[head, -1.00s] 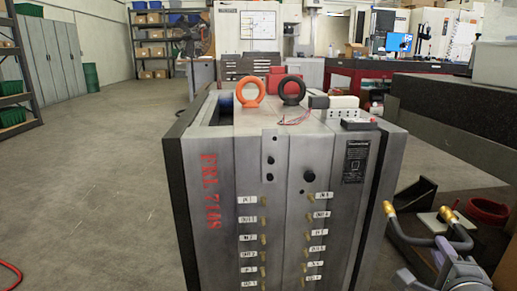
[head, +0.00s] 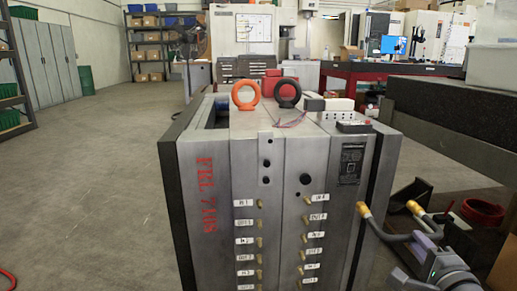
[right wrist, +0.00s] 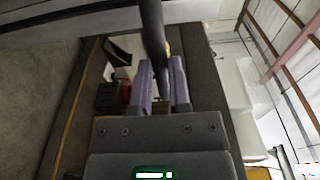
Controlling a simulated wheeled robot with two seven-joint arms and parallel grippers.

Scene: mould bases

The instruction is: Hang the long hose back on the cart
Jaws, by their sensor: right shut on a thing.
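The dark hose (head: 388,235) has brass end fittings; one fitting (head: 363,210) is in front of the right edge of the grey mould base, and the other (head: 414,207) is a little to its right. My right gripper (head: 430,246) is shut on the hose at the lower right of the head view. In the right wrist view the hose (right wrist: 152,35) runs between the two purple-grey fingers (right wrist: 163,85). The rest of the hose is hidden or out of frame. I cannot make out the cart for certain. My left gripper is not in view.
The tall grey mould base (head: 215,165) stands in the middle, with rows of labelled brass nipples on its front and an orange ring (head: 245,95) and black ring on top. A red round container (head: 483,212) is at the right. The floor at the left is open.

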